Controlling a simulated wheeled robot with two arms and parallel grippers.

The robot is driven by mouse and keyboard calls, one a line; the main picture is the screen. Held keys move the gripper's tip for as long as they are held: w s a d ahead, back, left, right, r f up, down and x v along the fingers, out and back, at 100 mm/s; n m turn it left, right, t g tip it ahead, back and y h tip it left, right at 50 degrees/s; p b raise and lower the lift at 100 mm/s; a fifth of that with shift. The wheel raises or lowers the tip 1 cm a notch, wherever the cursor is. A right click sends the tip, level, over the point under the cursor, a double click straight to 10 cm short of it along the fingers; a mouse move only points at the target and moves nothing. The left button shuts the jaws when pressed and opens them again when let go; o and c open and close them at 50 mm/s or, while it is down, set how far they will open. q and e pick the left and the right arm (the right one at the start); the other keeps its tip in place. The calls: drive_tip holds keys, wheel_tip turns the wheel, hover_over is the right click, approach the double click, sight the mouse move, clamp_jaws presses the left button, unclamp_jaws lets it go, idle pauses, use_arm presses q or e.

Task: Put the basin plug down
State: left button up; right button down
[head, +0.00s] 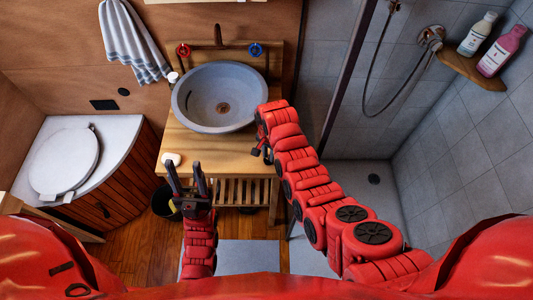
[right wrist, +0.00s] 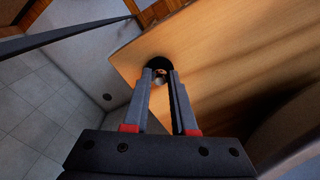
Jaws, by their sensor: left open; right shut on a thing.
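The basin plug (right wrist: 157,63) is a small dark round piece with a paler middle, seen in the right wrist view at the fingertips. My right gripper (right wrist: 161,80) is shut on it, over or at the wooden counter (right wrist: 208,60); I cannot tell whether the plug touches the wood. In the head view my right gripper (head: 260,152) is by the counter's right front edge, and the plug is not clear there. The grey round basin (head: 190,116), with a brownish drain (head: 223,107), stands behind it. My left gripper (head: 187,180) is open and empty before the counter's front left.
A white soap-like piece (head: 172,158) lies on the counter's front left. Red (head: 183,49) and blue (head: 255,49) tap handles are behind the basin. A toilet (head: 65,161) is at left, a shower tray (head: 372,195) at right. The counter's front middle is clear.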

sight(268, 156)
drive_tip(key=c, duration=0.7)
unclamp_jaws()
drive_tip(key=shift+r+p, duration=0.35)
drive_tip(key=shift+p, duration=0.05)
drive_tip(key=shift+r+b, duration=0.2)
drive_tip(key=shift+b, duration=0.1)
wheel_tip(268, 156, up, 6)
drive_tip(key=shift+f+b, duration=0.25)
drive_tip(key=shift+b, duration=0.85)
wheel_tip(268, 156, up, 6)
drive_tip(key=p, duration=0.4)
drive_tip(key=shift+p, duration=0.35)
drive_tip(key=shift+f, duration=0.1)
